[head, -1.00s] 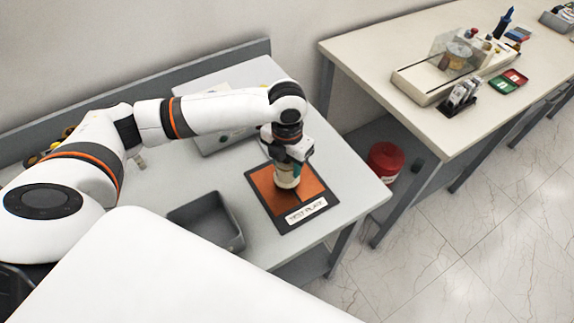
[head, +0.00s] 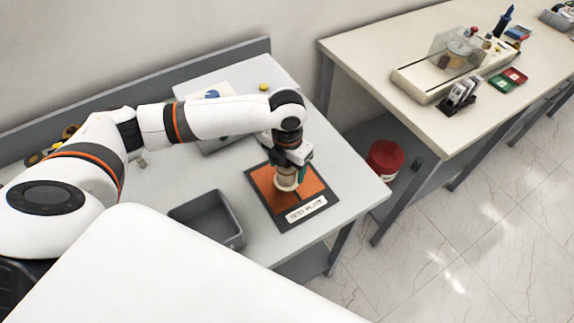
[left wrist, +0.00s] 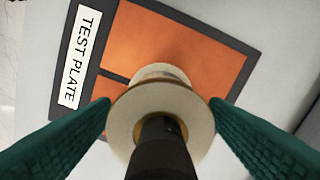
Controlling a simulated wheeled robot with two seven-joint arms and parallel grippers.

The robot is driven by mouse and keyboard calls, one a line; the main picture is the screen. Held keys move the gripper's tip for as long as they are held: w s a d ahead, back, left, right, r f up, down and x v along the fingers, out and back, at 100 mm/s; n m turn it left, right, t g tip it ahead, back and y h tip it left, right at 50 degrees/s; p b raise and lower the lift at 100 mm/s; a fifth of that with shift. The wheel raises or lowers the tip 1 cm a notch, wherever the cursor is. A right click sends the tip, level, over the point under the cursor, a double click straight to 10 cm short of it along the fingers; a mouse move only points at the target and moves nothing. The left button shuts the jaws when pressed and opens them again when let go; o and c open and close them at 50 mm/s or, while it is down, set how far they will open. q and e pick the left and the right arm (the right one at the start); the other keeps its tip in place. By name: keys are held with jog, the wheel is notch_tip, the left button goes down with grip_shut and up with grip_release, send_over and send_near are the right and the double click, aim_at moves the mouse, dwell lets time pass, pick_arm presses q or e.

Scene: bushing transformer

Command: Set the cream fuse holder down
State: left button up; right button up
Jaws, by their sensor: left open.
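The cream fuse holder (left wrist: 190,105) is a round, flanged piece with a dark shaft (left wrist: 160,150) rising from its middle. In the left wrist view it is over the orange test plate (left wrist: 160,40), between my green fingers. My left gripper (head: 290,172) points down above the plate (head: 312,188) in the head view. Its fingers (left wrist: 160,110) are open, one at each side of the holder; slight contact cannot be ruled out. The holder (head: 287,183) looks upright and seems to rest on the plate. My right gripper does not show.
A grey open tray (head: 210,218) stands left of the plate. A grey box with a yellow button (head: 263,87) is behind my arm. A red container (head: 386,158) is under the second table (head: 400,50), to the right. The table's right front corner is clear.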

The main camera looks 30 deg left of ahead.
pick_arm(q)
notch_tip(320, 180, up, 11)
jog(key=shift+f+b, duration=0.15)
jog(key=shift+b, duration=0.9)
jog(key=shift+r, duration=0.65)
